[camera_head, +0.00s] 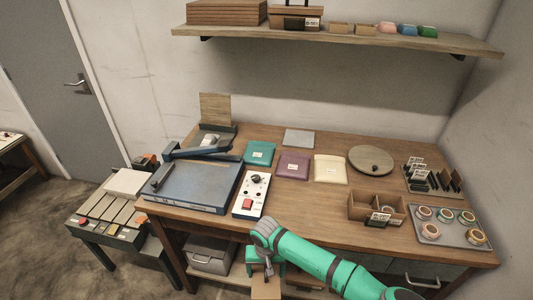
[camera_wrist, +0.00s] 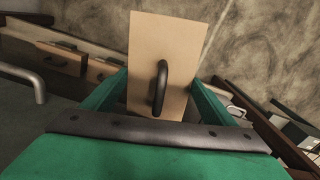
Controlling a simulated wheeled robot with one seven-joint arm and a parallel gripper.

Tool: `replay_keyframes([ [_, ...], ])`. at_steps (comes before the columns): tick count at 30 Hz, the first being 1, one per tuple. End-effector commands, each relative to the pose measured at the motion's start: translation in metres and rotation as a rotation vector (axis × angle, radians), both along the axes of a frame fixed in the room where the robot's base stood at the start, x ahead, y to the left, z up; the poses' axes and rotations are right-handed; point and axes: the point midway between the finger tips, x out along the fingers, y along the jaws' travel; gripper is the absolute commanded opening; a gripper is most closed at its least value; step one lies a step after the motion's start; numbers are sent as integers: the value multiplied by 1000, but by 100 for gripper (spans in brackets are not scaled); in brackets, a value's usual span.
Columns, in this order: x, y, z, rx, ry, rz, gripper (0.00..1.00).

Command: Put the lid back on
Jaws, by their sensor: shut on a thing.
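My gripper (camera_head: 264,264) hangs low at the front edge of the workbench. It is shut on a flat tan wooden lid (camera_wrist: 143,50), which also shows just below the gripper in the head view (camera_head: 266,289). In the wrist view the lid stands between my two green fingers (camera_wrist: 160,92), with a black loop handle (camera_wrist: 161,88) on its near face. The exact contact between fingers and lid is hard to see. I cannot tell which container the lid belongs to.
A grey box (camera_head: 212,255) stands below.

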Motion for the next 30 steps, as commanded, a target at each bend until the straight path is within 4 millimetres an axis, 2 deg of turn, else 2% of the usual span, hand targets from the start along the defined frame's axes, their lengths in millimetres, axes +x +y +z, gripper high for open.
replay_keyframes([
  [9, -1, 20, -13, 9, 4, 50, 57],
  [15, -4, 22, -23, 9, 5, 61, 57],
  [22, -17, 16, -38, 8, 4, 43, 57],
  [30, -40, 4, -55, 6, 2, 7, 57],
])
